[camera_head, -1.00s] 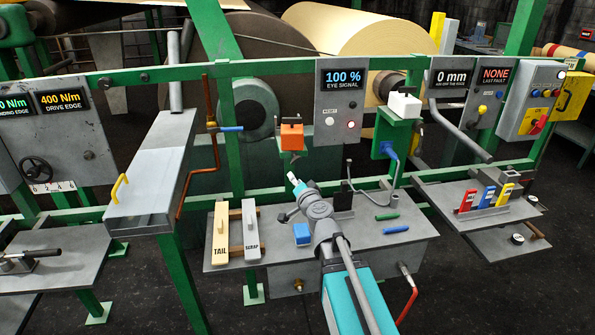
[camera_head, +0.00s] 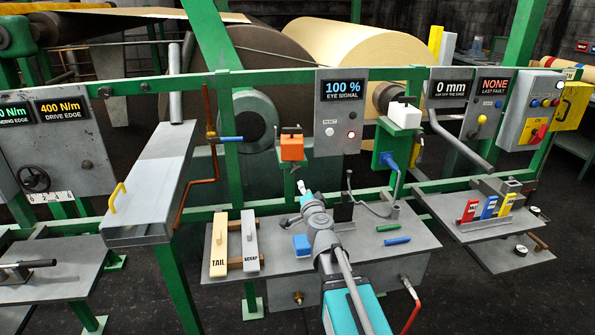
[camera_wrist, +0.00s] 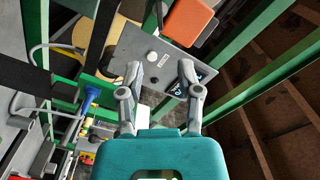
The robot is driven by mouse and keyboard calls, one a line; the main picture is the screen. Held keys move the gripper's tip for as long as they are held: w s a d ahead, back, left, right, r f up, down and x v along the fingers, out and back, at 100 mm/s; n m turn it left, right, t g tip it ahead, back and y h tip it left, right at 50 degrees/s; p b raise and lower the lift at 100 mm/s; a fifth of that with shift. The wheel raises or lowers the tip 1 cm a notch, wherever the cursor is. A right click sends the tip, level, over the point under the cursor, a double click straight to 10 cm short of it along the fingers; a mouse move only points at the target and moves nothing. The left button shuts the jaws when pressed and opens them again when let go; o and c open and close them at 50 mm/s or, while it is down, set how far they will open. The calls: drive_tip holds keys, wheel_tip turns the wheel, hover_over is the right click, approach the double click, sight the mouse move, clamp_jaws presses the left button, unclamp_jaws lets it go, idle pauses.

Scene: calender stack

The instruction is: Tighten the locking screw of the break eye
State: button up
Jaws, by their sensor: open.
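My gripper (camera_head: 304,190) is raised above the bench, below the orange box. In the wrist view its two fingers (camera_wrist: 160,76) are apart with nothing between them. An orange box (camera_head: 292,148) with a dark bracket on top hangs left of the eye signal panel (camera_head: 340,112), which reads 100 %. The orange box also shows at the top of the wrist view (camera_wrist: 190,20), beyond the fingertips. A white box (camera_head: 404,115) sits on a green bracket with a blue connector (camera_head: 388,160) below it. No label tells which box is the break eye. I cannot make out a locking screw.
A grey bench (camera_head: 280,262) lies below, with TAIL (camera_head: 219,245) and SCRAP (camera_head: 250,240) blocks, a blue block (camera_head: 302,245) and green and blue rods. Green rails run behind. A copper pipe (camera_head: 213,110) stands left.

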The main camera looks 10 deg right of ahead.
sight(297, 168)
drive_tip(key=w, duration=1.2)
drive_tip(key=shift+w, duration=0.35)
clamp_jaws()
